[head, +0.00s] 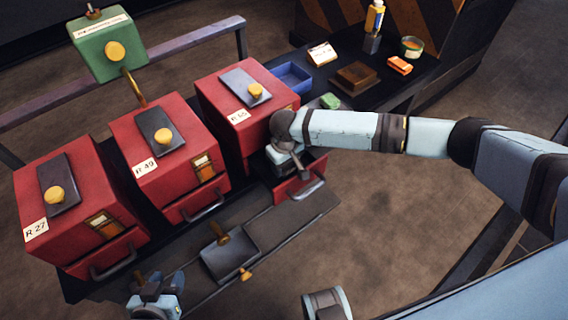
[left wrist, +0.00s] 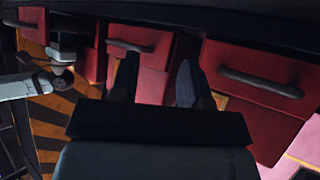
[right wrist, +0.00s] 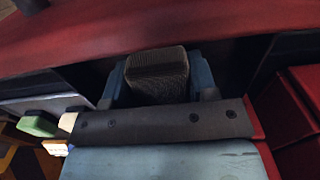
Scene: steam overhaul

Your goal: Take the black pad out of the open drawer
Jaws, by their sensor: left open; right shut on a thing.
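The open drawer (head: 300,186) sticks out of the right-hand red box (head: 228,95). My right gripper (head: 287,168) is down at this drawer, beneath my wrist. In the right wrist view its fingers are shut on the black pad (right wrist: 157,75), a dark block with a ribbed face. The pad is hard to make out in the head view, and I cannot tell whether it still touches the drawer floor. My left gripper (head: 155,290) is open and empty at the bottom left, in front of the red boxes. Its spread fingers show in the left wrist view (left wrist: 155,85).
Two more red boxes (head: 165,150) (head: 72,205) stand to the left, their drawers shut. A dark tray (head: 230,256) with a brass handle lies on rails in front. A green box (head: 108,48) stands behind. A blue bin (head: 291,77) and small items sit on the bench.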

